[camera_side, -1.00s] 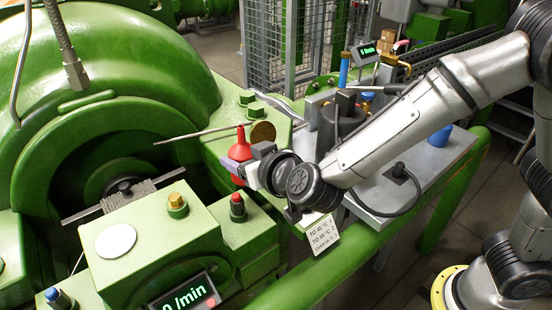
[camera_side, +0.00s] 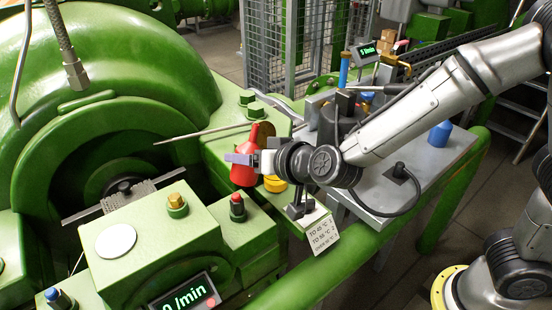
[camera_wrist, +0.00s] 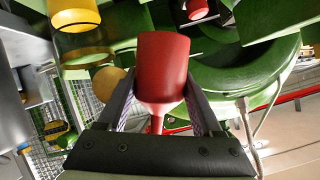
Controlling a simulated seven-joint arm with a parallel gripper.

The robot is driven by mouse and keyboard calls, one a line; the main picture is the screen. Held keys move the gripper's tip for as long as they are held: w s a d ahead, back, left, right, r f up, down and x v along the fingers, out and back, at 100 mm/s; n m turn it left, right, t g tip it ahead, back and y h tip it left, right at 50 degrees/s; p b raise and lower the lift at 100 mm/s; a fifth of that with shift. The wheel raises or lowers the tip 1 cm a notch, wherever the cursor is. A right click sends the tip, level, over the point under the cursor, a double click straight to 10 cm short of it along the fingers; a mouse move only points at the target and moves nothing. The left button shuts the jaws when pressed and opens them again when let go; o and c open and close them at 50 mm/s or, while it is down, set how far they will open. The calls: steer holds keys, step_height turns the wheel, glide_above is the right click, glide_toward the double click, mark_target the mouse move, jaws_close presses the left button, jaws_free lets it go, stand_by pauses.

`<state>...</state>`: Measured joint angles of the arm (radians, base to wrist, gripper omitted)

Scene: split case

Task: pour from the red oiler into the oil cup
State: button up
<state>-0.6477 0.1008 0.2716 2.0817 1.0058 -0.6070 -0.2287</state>
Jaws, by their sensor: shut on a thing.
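The red oiler (camera_side: 242,172) is between the fingers of my gripper (camera_side: 240,158), which is shut on it. Its body hangs below the fingers and its thin spout points up, leaning slightly right. In the wrist view the oiler (camera_wrist: 163,65) fills the middle between both fingers, with its spout towards the picture's bottom. A red-topped fitting (camera_side: 237,206) and a brass-topped fitting (camera_side: 177,204) stand on the green blocks below and left of the oiler. I cannot tell which fitting is the oil cup.
A yellow object (camera_side: 275,184) stands just behind my gripper, partly hidden. The large green housing (camera_side: 120,70) fills the left. A blue object (camera_side: 440,134) stands on the grey table at right.

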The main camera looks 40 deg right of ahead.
steer(key=shift+d+f+m+y, duration=0.3)
steer(key=shift+f+m, duration=0.1)
steer(key=shift+f, duration=0.25)
steer(key=shift+w+d+r+m+y, duration=0.1)
steer(key=shift+d+r+m+y, duration=0.2)
steer(key=shift+r+m+y, duration=0.35)
steer(key=shift+a+m+g+y, duration=0.15)
steer(key=shift+m+g+y, duration=0.2)
steer(key=shift+m, duration=0.1)
steer(key=shift+a+f+m+y, duration=0.3)
steer(key=shift+f+m+y, duration=0.1)
steer(key=shift+f+m, duration=0.15)
stand_by(1.0)
steer(key=shift+a+r+m+y, duration=0.2)
steer(key=shift+r+m+y, duration=0.25)
steer(key=shift+m, duration=0.1)
stand_by(2.0)
steer(key=shift+a+f+m+y, duration=0.15)
steer(key=shift+f+m+y, duration=0.05)
steer(key=shift+m+y, duration=0.2)
stand_by(1.8)
